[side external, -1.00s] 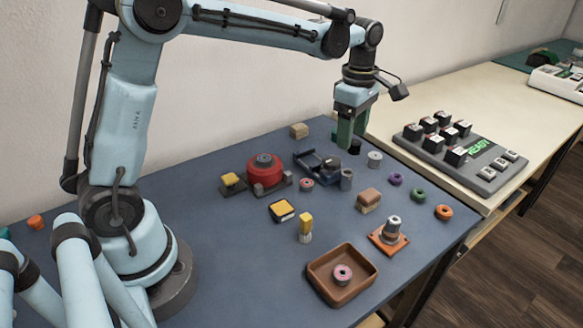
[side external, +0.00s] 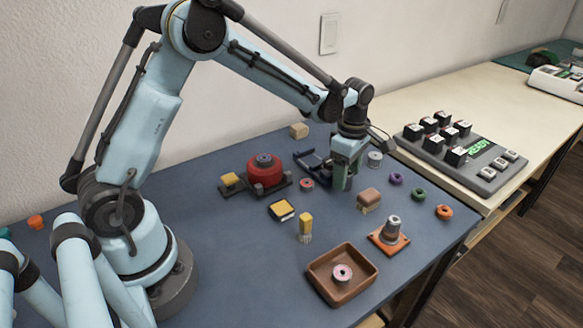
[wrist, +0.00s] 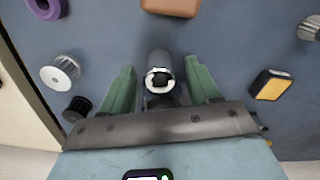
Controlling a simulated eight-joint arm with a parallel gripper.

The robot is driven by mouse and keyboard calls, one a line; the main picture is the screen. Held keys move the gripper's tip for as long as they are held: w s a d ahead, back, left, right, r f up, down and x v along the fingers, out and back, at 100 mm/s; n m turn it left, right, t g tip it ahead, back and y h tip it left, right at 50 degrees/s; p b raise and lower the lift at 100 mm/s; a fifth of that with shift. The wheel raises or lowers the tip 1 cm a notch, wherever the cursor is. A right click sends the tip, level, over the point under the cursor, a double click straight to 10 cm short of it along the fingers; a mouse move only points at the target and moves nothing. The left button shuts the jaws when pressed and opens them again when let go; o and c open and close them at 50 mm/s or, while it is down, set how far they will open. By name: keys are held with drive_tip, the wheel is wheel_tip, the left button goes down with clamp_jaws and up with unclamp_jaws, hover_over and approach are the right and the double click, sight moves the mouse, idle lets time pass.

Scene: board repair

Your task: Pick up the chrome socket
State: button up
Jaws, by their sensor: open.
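The chrome socket (wrist: 159,62) is a short grey metal cylinder with a bright ring and dark hole at its end. It stands on the blue table between my gripper's two green fingers in the wrist view, with a visible gap to each finger. My gripper (wrist: 158,75) is open and points down. In the side view my gripper (side external: 346,182) is low over the table, and its fingers hide most or all of the socket. I cannot tell how far down the socket the fingertips reach.
A pale ridged cylinder (side external: 375,158) and small black cylinder (wrist: 77,107) stand close by. A tan-brown block (side external: 369,197), purple ring (side external: 396,179) and black holder (side external: 312,162) surround the gripper. A brown tray (side external: 318,285) with a ring lies nearer the camera.

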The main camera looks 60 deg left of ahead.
drive_tip(key=shift+f, duration=0.5)
drive_tip(key=c, duration=1.1)
drive_tip(key=shift+r, duration=0.1)
drive_tip(key=shift+r, duration=0.4)
wheel_tip(320, 180, up, 4)
drive_tip(key=shift+f, duration=0.25)
drive_tip(key=s+d+r, duration=0.2)
drive_tip(key=d, duration=0.1)
drive_tip(key=s+d+r, duration=0.2)
drive_tip(key=d, duration=0.1)
drive_tip(key=s+d+r, duration=0.2)
drive_tip(key=d, duration=0.2)
drive_tip(key=shift+r, duration=0.3)
